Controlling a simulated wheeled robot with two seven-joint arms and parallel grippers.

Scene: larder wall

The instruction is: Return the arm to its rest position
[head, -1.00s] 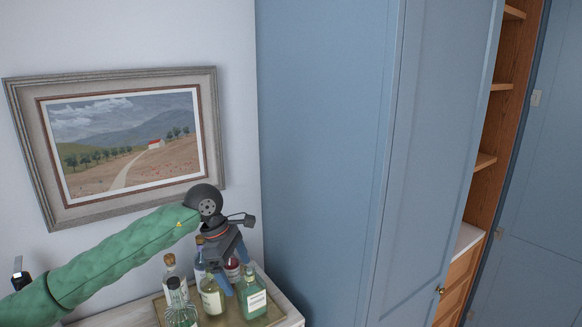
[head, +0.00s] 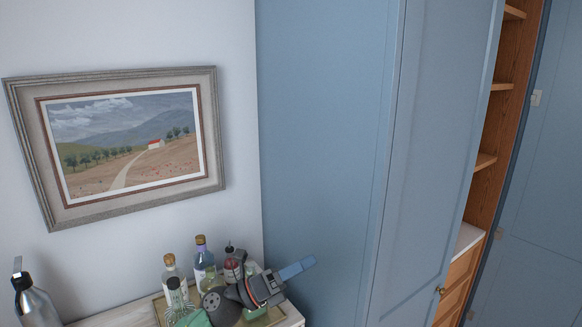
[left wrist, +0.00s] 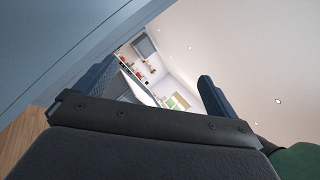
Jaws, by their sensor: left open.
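My left gripper (head: 288,275) is low in the head view, in front of the bottles on the sideboard, with its blue fingers pointing right toward the blue cupboard side. It is open. In the left wrist view its two fingers (left wrist: 158,95) stand apart with nothing between them; past them show a distant wall and ceiling. Most of the green-sleeved left arm is below the head view's lower edge. My right gripper is not in view.
Several bottles (head: 204,262) stand on a tray on the wooden sideboard (head: 130,316). A metal shaker (head: 35,303) stands at left. A framed picture (head: 125,145) hangs behind. The tall blue cupboard (head: 325,130) is close on the right.

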